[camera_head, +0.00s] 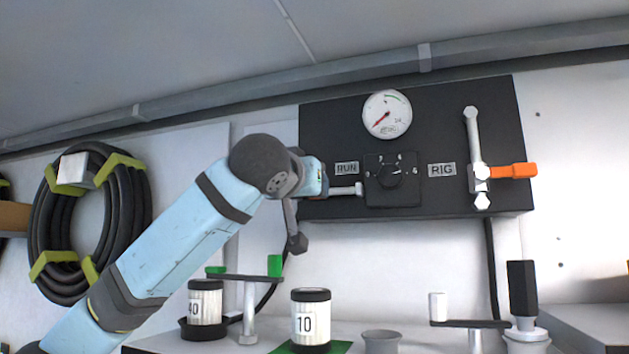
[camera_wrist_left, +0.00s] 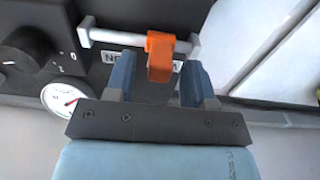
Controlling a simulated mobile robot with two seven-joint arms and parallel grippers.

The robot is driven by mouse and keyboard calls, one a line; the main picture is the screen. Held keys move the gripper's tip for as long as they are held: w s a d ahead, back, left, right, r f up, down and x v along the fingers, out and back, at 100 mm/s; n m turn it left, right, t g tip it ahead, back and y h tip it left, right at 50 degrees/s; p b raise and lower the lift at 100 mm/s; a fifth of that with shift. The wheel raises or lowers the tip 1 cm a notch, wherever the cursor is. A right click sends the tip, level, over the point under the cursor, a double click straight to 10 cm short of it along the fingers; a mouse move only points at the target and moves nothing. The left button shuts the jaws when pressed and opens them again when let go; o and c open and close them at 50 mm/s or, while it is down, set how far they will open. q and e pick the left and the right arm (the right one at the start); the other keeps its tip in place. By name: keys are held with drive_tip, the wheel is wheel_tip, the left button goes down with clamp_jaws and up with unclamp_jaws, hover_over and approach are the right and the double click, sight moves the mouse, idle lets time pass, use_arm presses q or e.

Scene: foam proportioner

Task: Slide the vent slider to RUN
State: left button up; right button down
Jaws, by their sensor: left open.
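The orange vent slider (camera_wrist_left: 160,55) sits on a white rail (camera_wrist_left: 118,37) in the left wrist view, near the rail's right end post in that picture. In the head view only the rail's right end (camera_head: 346,190) shows, below the RUN label (camera_head: 346,168); my left gripper hides the slider there. My left gripper (camera_head: 318,182) is open at the panel's left part. In the left wrist view its two blue fingers (camera_wrist_left: 159,84) stand on either side of the slider, with gaps visible. Contact cannot be told. My right gripper is not in view.
The black panel (camera_head: 445,105) also carries a gauge (camera_head: 387,114), a knob (camera_head: 390,175), a RIG label (camera_head: 441,170) and an orange-handled valve (camera_head: 511,170). Below stand canisters (camera_head: 311,318) and green-ended (camera_head: 275,266) and white-ended levers. A coiled hose (camera_head: 125,205) hangs at left.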

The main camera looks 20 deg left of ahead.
use_arm(q)
drive_tip(key=w, duration=0.2)
drive_tip(key=w+p, duration=0.1)
drive_tip(key=shift+d+r, duration=0.1)
drive_tip(key=shift+r, duration=0.15)
drive_tip(key=shift+w+f, duration=0.2)
drive_tip(key=shift+w, duration=0.2)
drive_tip(key=shift+s, duration=0.1)
clamp_jaws()
